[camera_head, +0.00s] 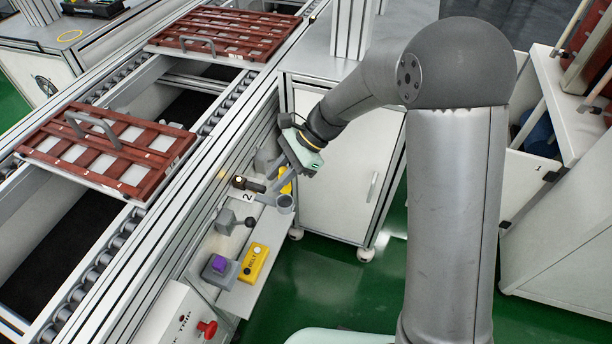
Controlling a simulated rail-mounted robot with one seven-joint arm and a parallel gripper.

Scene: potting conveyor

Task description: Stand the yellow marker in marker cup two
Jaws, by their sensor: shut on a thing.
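My gripper (280,164) is at the shelf on the conveyor's side, its white and green hand tilted down and to the left. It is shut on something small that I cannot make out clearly. A yellow patch (286,181) shows just below and right of the fingers. I cannot tell whether it is the yellow marker or a yellow block behind. A grey round cup (285,204) stands just below this patch, at the shelf's right edge. A label "2" (247,197) is left of the cup, so it appears to be marker cup two.
A dark cylinder with a lit end (248,184) and a grey knob unit (234,221) are left of the cup. A purple button box (219,267) and a yellow labelled block (253,263) stand nearer. A white cabinet (335,195) stands behind. Brown trays (165,162) lie on the conveyor.

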